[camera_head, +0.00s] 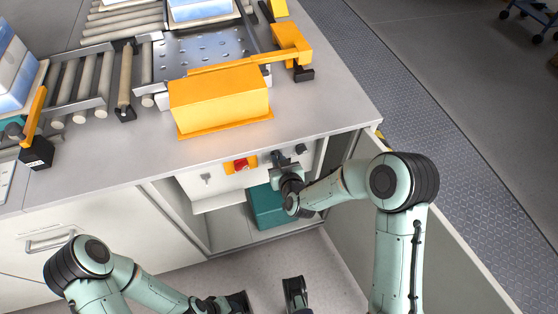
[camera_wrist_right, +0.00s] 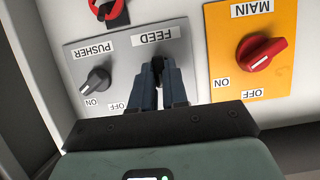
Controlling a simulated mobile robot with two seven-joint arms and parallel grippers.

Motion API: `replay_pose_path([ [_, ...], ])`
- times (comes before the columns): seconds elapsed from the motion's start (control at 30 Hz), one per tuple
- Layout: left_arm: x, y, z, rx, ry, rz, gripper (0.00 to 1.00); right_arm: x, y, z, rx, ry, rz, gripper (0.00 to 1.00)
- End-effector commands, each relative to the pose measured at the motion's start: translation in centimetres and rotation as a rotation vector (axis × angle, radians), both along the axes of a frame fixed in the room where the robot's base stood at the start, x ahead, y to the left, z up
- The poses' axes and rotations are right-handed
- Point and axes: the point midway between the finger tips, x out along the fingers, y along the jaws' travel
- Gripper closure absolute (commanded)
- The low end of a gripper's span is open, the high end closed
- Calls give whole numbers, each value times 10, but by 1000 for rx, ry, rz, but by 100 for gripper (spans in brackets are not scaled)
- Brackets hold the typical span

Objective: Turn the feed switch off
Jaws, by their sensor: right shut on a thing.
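The feed switch (camera_wrist_right: 157,64) is a small dark knob under the FEED label in the right wrist view, where the lettering appears upside down. My right gripper (camera_wrist_right: 159,78) is shut on it, and its fingers cover most of the knob. An OFF label shows left of the fingers; any ON label for this switch is hidden. In the head view my right gripper (camera_head: 278,160) reaches the control panel (camera_head: 222,184) under the counter. My left gripper (camera_head: 238,302) is low in the head view, away from the panel, and its jaws are unclear.
A teal box (camera_head: 265,208) sits in the cabinet below. An open cabinet door (camera_head: 350,225) stands beside my right arm. The counter (camera_head: 320,110) overhangs the panel.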

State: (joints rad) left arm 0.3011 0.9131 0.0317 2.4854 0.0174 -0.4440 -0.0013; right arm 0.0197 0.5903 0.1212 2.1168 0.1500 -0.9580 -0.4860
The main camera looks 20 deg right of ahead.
Motion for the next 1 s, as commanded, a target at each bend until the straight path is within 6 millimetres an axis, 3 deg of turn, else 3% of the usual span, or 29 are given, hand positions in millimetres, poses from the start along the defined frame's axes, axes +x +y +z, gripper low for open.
replay_pose_path([
  [0.53,1,0,0,1,-2,1,57,1,-1,1,-28,-4,-1,100],
  [0.57,1,0,0,1,-2,1,57,1,-1,1,-28,-4,-1,80],
  [0.6,1,0,0,1,-2,1,57,1,-1,1,-28,-4,-2,67],
  [0.63,1,0,0,1,-2,1,57,1,0,1,-27,-4,-1,61],
  [1.0,0,0,0,0,0,0,57,-4,0,2,-26,-2,0,61],
])
